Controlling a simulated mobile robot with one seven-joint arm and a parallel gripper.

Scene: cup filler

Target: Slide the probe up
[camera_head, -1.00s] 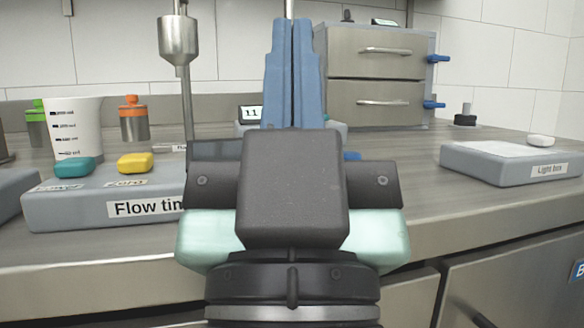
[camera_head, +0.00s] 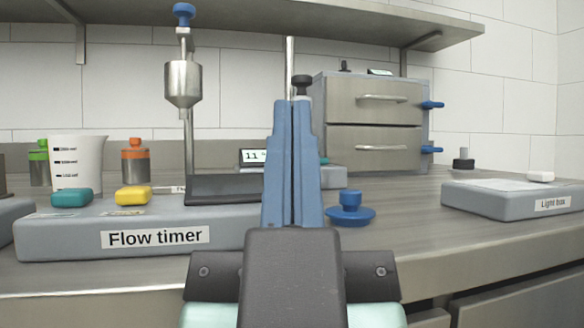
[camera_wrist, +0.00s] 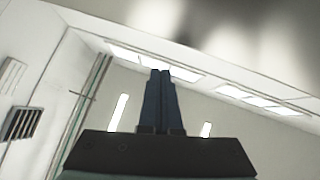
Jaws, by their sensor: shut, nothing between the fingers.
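My gripper (camera_head: 292,101) stands upright in the middle of the head view, its blue fingers closed together with nothing between them. Just above and behind the tips is a black knob (camera_head: 302,83) beside a thin upright metal rod (camera_head: 290,55); it may be the top of the probe. The rest of it is hidden behind my fingers. A grey device with a small display (camera_head: 254,156) stands behind, partly covered by my fingers. In the wrist view my shut fingers (camera_wrist: 160,72) point toward ceiling lights, with a dark blurred shape above them.
A flow timer (camera_head: 155,238) with teal and yellow buttons and a metal funnel cup (camera_head: 183,84) on a stand are at left. A blue knobbed lid (camera_head: 350,208) lies right of my fingers. A drawer oven (camera_head: 375,125) stands behind, a light box (camera_head: 515,198) at right. A shelf (camera_head: 240,22) hangs above.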

